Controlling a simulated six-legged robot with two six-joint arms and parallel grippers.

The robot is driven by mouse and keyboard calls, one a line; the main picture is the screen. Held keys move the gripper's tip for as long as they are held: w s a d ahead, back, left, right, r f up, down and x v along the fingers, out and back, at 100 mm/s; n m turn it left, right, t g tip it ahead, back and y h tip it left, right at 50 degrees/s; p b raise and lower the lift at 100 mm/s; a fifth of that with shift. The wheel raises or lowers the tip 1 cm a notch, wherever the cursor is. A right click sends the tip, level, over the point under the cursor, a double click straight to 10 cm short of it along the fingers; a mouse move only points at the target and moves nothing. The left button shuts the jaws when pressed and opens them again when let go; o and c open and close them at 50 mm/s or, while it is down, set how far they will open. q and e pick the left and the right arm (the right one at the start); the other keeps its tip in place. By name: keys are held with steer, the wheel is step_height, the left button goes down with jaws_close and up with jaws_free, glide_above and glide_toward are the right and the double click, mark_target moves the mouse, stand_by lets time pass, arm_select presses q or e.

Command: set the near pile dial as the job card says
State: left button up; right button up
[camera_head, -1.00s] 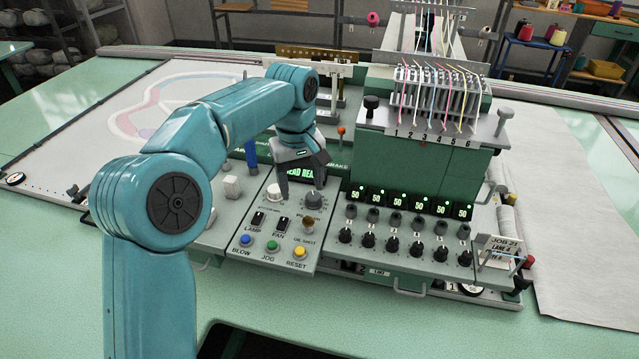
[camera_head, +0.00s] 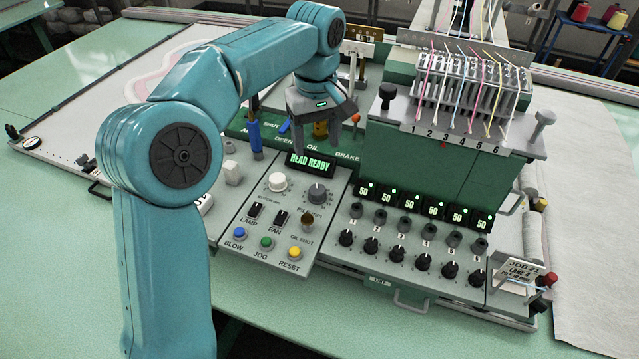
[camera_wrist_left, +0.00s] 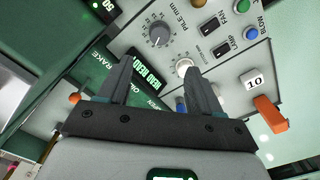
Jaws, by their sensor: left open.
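The pile dial (camera_head: 317,192) is a grey knob marked "PILE" on the sloping grey panel, right of a white knob (camera_head: 278,182). My left gripper (camera_head: 322,136) is open and empty, above and behind the dial, over the "HEAD READY" display. My right gripper is out of view.
Switches and the blue, green and yellow buttons (camera_head: 266,243) sit in front of the dial. A blue-handled lever (camera_head: 255,138) and an orange-tipped lever (camera_head: 355,120) stand near my gripper. Rows of lane knobs (camera_head: 396,250) lie right, below the tall green thread head (camera_head: 430,165).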

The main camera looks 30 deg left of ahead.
mark_target(317, 189)
arm_select(q)
steer(key=f, duration=1.3)
steer(key=shift+a+f+p, duration=0.15)
steer(key=shift+a+p, duration=0.05)
steer(key=shift+p, duration=0.2)
steer(key=shift+w+d+f, duration=0.2)
steer(key=shift+w+f, duration=0.1)
steer(key=shift+f, duration=0.05)
steer(key=shift+s+a+r, duration=0.15)
steer(key=shift+s, duration=0.2)
steer(key=c, duration=0.5)
steer(key=shift+w, duration=0.2)
steer(key=c, duration=0.6)
steer(key=shift+o, duration=0.2)
steer(key=shift+s, duration=0.1)
